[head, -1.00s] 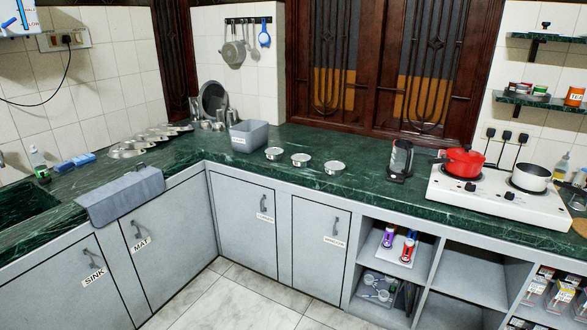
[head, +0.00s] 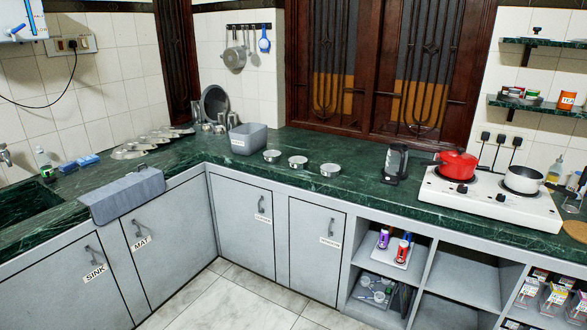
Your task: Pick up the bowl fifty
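Three small round metal bowls stand in a row on the green counter, right of the corner: the left bowl (head: 272,156), the middle bowl (head: 298,161) and the right bowl (head: 330,170). They are apart from each other. I cannot read any marking on them, so I cannot tell which one is bowl fifty. My gripper is not in view.
A grey bin (head: 248,139) stands left of the bowls. A dark kettle (head: 395,164) and a white stove (head: 490,198) with a red pot (head: 457,165) and a white pan (head: 523,179) are to the right. A grey cloth (head: 122,195) hangs over the left counter edge. The floor (head: 245,300) is clear.

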